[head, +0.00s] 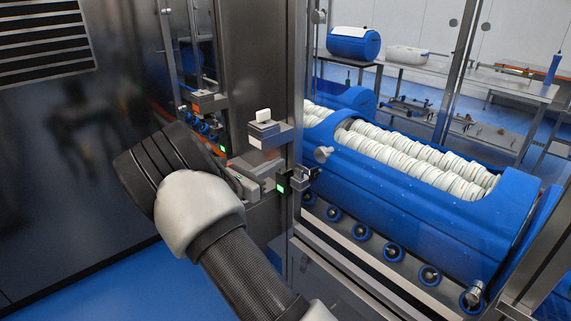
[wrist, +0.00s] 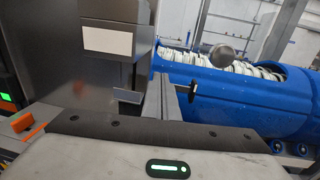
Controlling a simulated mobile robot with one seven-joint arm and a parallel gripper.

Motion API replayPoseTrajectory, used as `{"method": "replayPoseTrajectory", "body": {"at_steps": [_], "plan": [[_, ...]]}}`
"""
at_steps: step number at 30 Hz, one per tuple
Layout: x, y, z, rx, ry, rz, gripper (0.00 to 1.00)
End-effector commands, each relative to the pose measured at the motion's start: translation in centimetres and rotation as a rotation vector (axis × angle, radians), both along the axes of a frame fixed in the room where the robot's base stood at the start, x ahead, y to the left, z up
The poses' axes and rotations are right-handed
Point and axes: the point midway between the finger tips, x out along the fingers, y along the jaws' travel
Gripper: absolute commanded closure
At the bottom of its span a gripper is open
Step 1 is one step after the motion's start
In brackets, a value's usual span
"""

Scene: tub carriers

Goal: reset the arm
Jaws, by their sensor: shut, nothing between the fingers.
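A small dark metal plate shows on each side of the fingers there. I cannot tell whether the fingers touch the fitting.
A blue tub carrier (head: 420,215) holding rows of white discs sits on rollers (head: 392,252) to the right. A steel post (head: 262,60) and a box with a white knob (head: 265,130) are close to my gripper. A table (head: 480,78) stands behind.

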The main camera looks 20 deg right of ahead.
Motion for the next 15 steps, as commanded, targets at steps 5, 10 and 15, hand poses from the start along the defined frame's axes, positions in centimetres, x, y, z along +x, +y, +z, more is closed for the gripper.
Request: {"method": "replayPoseTrajectory", "body": {"at_steps": [5, 10, 15], "plan": [[-1.1, 3.0, -0.1, 0.002, 0.000, 0.004, 1.00], [-1.8, 4.0, 0.1, 0.012, -0.004, -0.006, 1.00], [-5.1, 1.1, 2.3, 0.193, -0.078, -0.126, 1.00]]}}
